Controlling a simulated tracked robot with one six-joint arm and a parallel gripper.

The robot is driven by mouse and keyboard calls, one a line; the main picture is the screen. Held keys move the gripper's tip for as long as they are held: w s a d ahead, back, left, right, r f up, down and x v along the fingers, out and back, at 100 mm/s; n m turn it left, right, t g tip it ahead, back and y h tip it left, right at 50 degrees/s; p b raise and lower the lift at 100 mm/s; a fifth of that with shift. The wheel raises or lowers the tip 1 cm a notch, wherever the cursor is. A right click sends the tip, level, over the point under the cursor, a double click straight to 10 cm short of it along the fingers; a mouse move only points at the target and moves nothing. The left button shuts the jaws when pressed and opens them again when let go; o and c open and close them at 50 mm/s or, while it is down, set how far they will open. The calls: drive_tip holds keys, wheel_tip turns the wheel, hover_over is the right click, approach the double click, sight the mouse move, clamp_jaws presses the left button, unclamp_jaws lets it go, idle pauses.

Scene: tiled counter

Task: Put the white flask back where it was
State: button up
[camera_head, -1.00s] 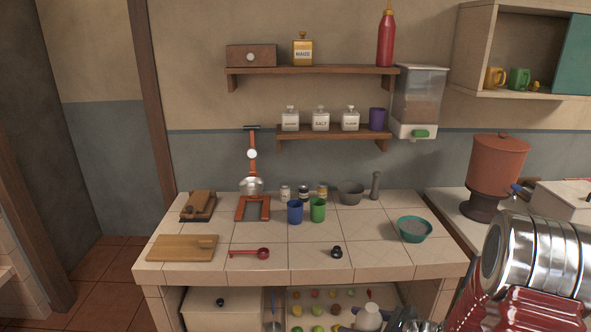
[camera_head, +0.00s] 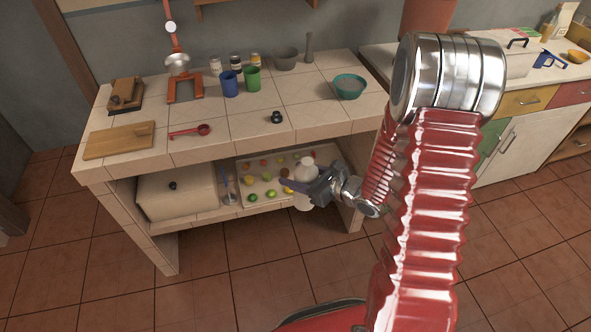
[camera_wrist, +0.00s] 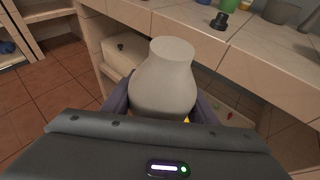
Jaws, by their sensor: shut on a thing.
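The white flask (camera_head: 304,171) is in front of the lower shelf (camera_head: 207,216) of the tiled counter, at its right part. My gripper (camera_head: 308,187) comes from the right and is shut around the flask's body. In the wrist view the pale flask (camera_wrist: 165,82) stands between the two fingers of my gripper (camera_wrist: 165,106), wide body low and narrower neck up. The flask hides part of the shelf. I cannot tell whether its base touches anything.
On the lower shelf stand a beige box (camera_head: 178,192) and a tray (camera_head: 243,173) of several small fruits. The counter top (camera_head: 240,127) is just above my gripper. A counter leg (camera_head: 353,215) stands close at the right. The tiled floor in front is clear.

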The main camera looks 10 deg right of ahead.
drive_tip(key=shift+s+d+f+m+t+h, duration=0.1)
drive_tip(key=shift+s+d+m+t+h, duration=0.15)
drive_tip(key=shift+m+h, duration=0.2)
drive_tip(key=shift+s+d+f+m+t+h, duration=0.15)
drive_tip(key=shift+m+t+h, duration=0.15)
drive_tip(key=shift+h, duration=0.25)
